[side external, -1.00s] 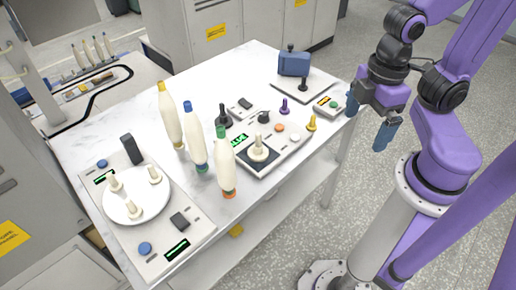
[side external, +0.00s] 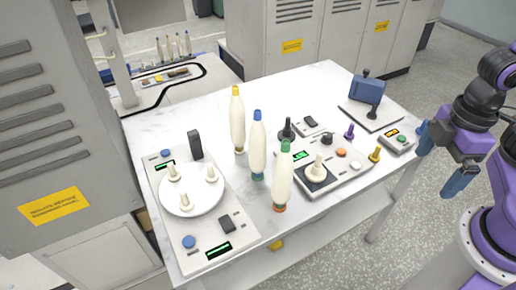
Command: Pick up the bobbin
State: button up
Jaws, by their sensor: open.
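Three cream bobbins stand upright on the white marbled table (side external: 225,115). One bobbin has a yellow top (side external: 238,120), one has a blue top (side external: 257,147), and one, nearest the camera, has a green top and an orange base (side external: 282,178). My gripper (side external: 440,160) is at the right, beyond the table's right edge. Its two blue fingers are apart with nothing visible between them. It is well away from all the bobbins.
A device with a round white pegged plate (side external: 190,199) lies left of the bobbins. A grey device with a cream peg (side external: 318,168) lies right of them. Small knobs, a blue block device (side external: 367,88) and a small box (side external: 396,142) occupy the right side. The far table area is clear.

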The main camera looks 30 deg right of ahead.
jog(key=c, duration=0.4)
jog(key=m+t+y, duration=0.1)
jog(key=m+y, duration=0.8)
jog(key=m, duration=2.3)
send_near(258, 145)
jog(key=shift+w+a+f, duration=0.5)
jog(key=shift+a+f, duration=0.55)
jog(key=shift+f, duration=0.5)
jog(key=shift+w+a+f, duration=0.5)
jog(key=shift+a+f, duration=0.5)
jog(key=shift+f, duration=0.5)
jog(key=shift+w+a+f, duration=0.5)
jog(key=shift+a+f, duration=0.55)
jog(key=shift+f, duration=0.5)
